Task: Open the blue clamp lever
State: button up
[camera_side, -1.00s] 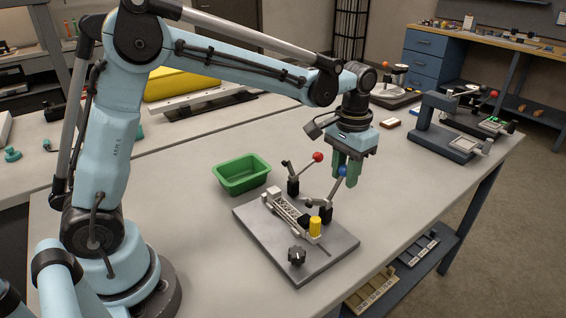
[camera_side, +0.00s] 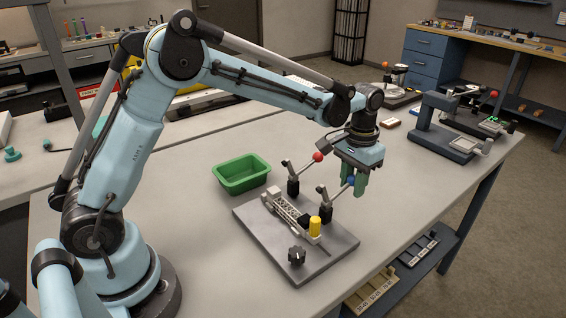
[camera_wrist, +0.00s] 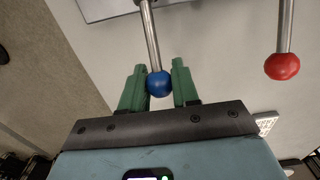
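The blue clamp lever is a metal rod with a blue ball knob (camera_side: 351,181), on the right clamp of the grey fixture plate (camera_side: 257,240). The rod slopes up to the right from the clamp's dark post (camera_side: 325,212), in much the same pose as the red-knobbed lever. My gripper (camera_side: 358,183) points down at the knob. In the wrist view the blue knob (camera_wrist: 159,84) sits between my two green fingers (camera_wrist: 160,82), which appear closed to its width. Exact finger contact is hard to see.
A second clamp with a red knob (camera_side: 318,157) stands close behind on the left; that knob also shows in the wrist view (camera_wrist: 282,66). A yellow cylinder (camera_side: 315,226) and a black knob (camera_side: 297,255) are on the plate. A green bin (camera_side: 242,176) stands behind left.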

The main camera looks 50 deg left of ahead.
jog(key=o, duration=0.4)
jog(key=shift+r, duration=2.75)
